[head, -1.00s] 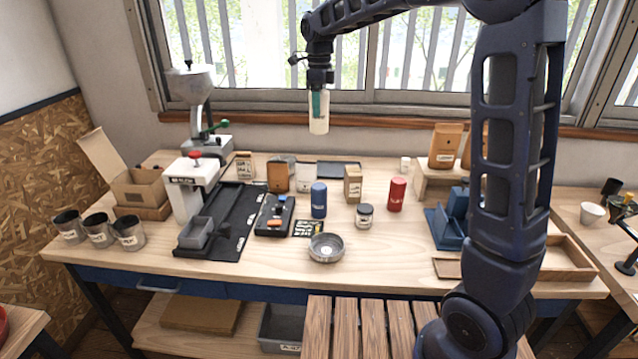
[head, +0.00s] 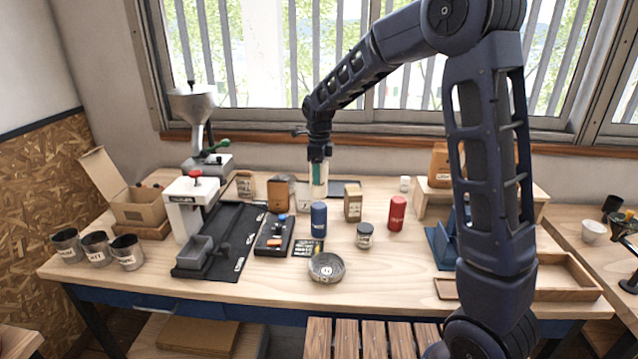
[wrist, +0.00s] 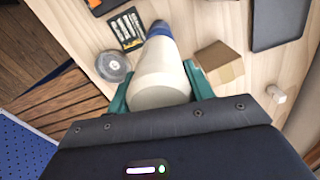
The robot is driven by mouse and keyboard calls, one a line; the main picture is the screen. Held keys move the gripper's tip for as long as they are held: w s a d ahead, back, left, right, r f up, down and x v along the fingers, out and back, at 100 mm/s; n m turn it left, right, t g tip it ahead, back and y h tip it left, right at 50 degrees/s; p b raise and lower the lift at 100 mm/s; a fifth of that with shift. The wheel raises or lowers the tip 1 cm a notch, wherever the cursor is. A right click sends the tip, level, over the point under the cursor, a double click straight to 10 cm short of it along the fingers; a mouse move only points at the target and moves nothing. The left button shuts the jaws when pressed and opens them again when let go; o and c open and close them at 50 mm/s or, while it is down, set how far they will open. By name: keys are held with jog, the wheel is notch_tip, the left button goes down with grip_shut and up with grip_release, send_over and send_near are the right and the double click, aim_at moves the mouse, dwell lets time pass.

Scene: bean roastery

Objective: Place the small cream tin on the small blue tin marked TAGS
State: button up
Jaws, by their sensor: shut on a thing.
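My gripper (head: 319,158) is shut on the small cream tin (head: 319,187) and holds it upright over the worktable. In the wrist view the cream tin (wrist: 158,82) sits between the green fingers. The small blue tin (head: 319,221) stands upright on the table, and the cream tin's lower end shows just above its top in the head view. In the wrist view the blue tin (wrist: 159,29) shows just beyond the cream tin's far end, partly hidden by it. I cannot tell whether the two tins touch. The TAGS marking is not readable.
The table's front middle is mostly clear.

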jog(key=shift+f, duration=1.95)
jog(key=shift+f, duration=0.1)
jog(key=o, duration=1.1)
jog(key=shift+o, duration=0.2)
notch_tip(320, 180, up, 12)
jog(key=shift+f, duration=0.1)
jog(key=shift+d+r, duration=0.1)
jog(key=shift+r, duration=0.15)
